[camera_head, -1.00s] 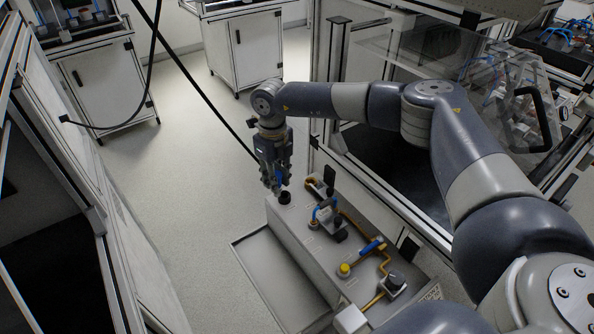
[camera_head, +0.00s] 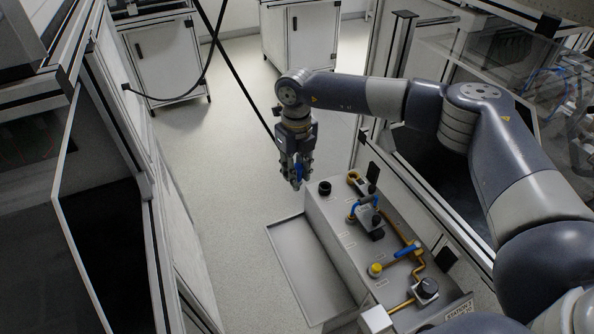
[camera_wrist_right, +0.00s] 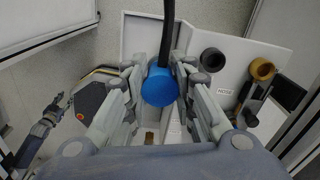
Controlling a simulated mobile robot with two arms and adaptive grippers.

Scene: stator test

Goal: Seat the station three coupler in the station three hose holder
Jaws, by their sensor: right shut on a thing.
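My right gripper (camera_head: 297,184) is shut on the blue coupler (camera_wrist_right: 159,86), at the end of a black hose (camera_wrist_right: 167,30). In the head view only a little blue of the coupler (camera_head: 299,169) shows between the fingers. The black ring-shaped holder (camera_head: 324,188) stands on the back end of the grey station box. In the wrist view this holder (camera_wrist_right: 212,60) is right of the coupler, beside a HOSE label. The coupler and holder are apart. My left gripper (camera_wrist_right: 57,106) seems to show small at the left of the wrist view; its jaws are unclear.
The grey station box (camera_head: 345,235) carries yellow pipes, a blue-handled valve (camera_head: 407,250) and a yellow knob (camera_head: 375,270). A shallow tray (camera_head: 285,262) lies to its left. A framed enclosure stands at right. Floor (camera_head: 225,190) left of the gripper is clear.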

